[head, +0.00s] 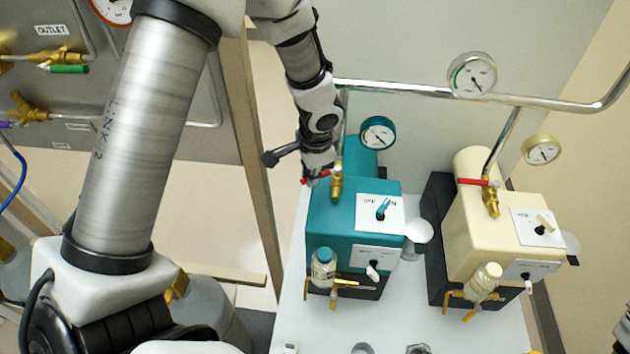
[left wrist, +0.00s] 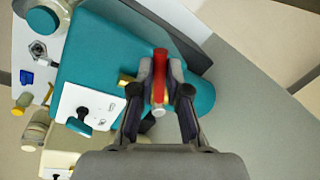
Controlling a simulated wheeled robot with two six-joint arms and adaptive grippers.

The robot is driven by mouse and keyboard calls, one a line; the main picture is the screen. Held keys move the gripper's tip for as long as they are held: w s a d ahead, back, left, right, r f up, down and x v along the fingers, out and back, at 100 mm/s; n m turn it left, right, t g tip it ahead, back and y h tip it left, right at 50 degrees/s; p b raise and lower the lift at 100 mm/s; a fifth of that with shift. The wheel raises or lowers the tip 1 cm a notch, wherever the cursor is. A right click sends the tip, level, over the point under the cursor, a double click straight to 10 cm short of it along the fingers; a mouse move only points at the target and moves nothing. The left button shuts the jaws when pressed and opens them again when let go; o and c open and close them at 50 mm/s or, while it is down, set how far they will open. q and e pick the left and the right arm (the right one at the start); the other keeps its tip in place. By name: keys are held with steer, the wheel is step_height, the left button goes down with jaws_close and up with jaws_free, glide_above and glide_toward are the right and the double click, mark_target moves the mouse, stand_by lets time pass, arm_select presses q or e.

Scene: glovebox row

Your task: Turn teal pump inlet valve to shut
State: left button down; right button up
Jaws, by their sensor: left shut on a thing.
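The teal pump (head: 335,225) stands on the white bench, and its top also fills much of the left wrist view (left wrist: 105,55). Its inlet valve (head: 337,186) is a brass body on an upright pipe with a red lever (head: 322,176). In the head view the lever points left, across the pipe. My left gripper (head: 314,174) reaches down to the lever from behind. In the left wrist view the red lever (left wrist: 160,70) lies between the fingers of my left gripper (left wrist: 160,92), which is shut on it. The fingers partly hide the lever and valve. My right gripper is out of view.
A cream pump (head: 480,225) with its own red-levered valve (head: 491,196) stands to the right. A metal pipe (head: 420,91) with a gauge (head: 473,76) runs behind both pumps. A teal gauge (head: 378,133) sits close to my left gripper. A wooden post (head: 252,160) stands left of the bench.

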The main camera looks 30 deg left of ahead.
arm_select(q)
steer(key=shift+w+a+f+m, duration=0.15)
steer(key=shift+w+a+m, duration=0.25)
steer(key=shift+m, duration=0.5)
steer(key=shift+w+a+f+m, duration=0.15)
steer(key=shift+a+m, duration=0.3)
steer(key=shift+m, duration=0.45)
steer(key=c, duration=1.4)
jaws_free()
steer(key=shift+c, duration=0.2)
steer(key=shift+o, duration=1.4)
steer(key=shift+w, duration=0.1)
step_height(320, 180, up, 12)
steer(key=s+d, duration=0.1)
steer(key=shift+d, duration=0.35)
steer(key=shift+f, duration=0.15)
steer(key=shift+c, duration=0.3)
